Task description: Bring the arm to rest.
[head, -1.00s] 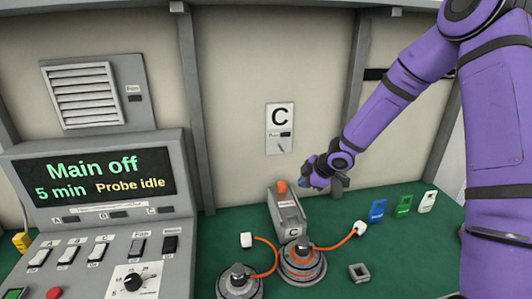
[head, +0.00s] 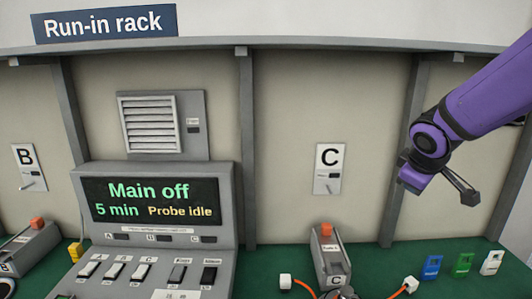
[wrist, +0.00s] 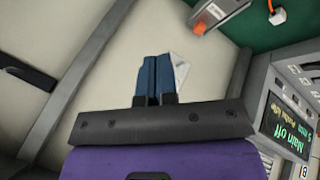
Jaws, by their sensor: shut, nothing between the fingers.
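My purple arm reaches in from the right in the head view. Its gripper (head: 411,180) hangs in the air in front of the back wall, right of the C plate and above the bench. In the wrist view the two blue fingers (wrist: 153,78) lie side by side, shut with nothing between them. Beyond the fingertips is part of the white C plate (wrist: 180,70), partly hidden by them.
The console (head: 150,215) reads "Main off", "5 min", "Probe idle". Cradle C (head: 328,258) with an orange top stands on the green bench below. Blue, green and white tags (head: 462,265) stand at right. The air around my gripper is clear.

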